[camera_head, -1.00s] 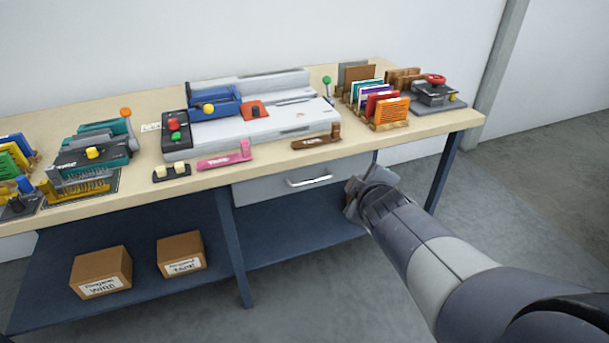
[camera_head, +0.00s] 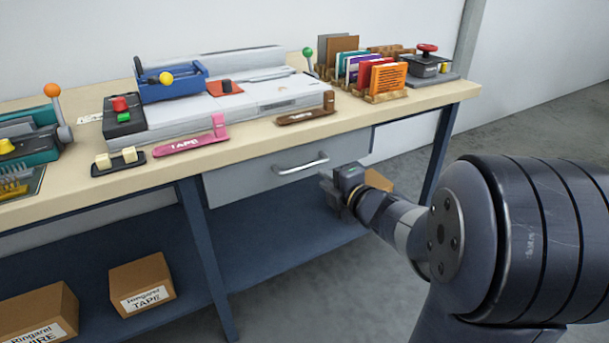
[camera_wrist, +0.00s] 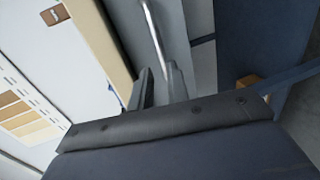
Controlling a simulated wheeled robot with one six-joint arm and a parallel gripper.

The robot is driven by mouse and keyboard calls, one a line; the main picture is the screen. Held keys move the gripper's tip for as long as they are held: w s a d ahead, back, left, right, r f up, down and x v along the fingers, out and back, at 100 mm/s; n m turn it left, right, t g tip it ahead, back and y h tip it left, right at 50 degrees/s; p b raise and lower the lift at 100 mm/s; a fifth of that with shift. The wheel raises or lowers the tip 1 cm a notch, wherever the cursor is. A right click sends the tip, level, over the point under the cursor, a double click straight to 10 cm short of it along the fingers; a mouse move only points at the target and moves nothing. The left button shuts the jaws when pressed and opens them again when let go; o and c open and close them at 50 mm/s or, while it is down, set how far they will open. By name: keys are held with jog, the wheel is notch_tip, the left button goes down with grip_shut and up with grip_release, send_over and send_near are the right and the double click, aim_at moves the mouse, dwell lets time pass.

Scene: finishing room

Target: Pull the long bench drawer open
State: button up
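The long grey bench drawer (camera_head: 240,184) sits under the tabletop, its front about flush below the edge, so it looks shut. Its silver bar handle (camera_head: 300,165) runs along the front; the handle also shows at the top of the wrist view (camera_wrist: 155,30). My gripper (camera_head: 333,190) is just right of and a little below the handle in the head view. In the wrist view, its two fingers (camera_wrist: 161,88) stand apart with a gap, pointing toward the handle. The handle appears ahead of the fingertips, and nothing is visibly held.
The wooden tabletop (camera_head: 240,148) holds a pink tape tool (camera_head: 190,144), a brown tool (camera_head: 305,117) and other equipment. A blue leg (camera_head: 204,255) stands left of the drawer. Cardboard boxes (camera_head: 142,283) sit on the lower shelf (camera_head: 285,240). Floor in front is clear.

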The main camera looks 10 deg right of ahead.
aim_at(306, 167)
jog(key=b+x, duration=0.2)
jog(key=x, duration=0.8)
jog(key=shift+w+a+b, duration=0.15)
jog(key=shift+w+b, duration=0.15)
jog(key=shift+w, duration=0.05)
grip_shut()
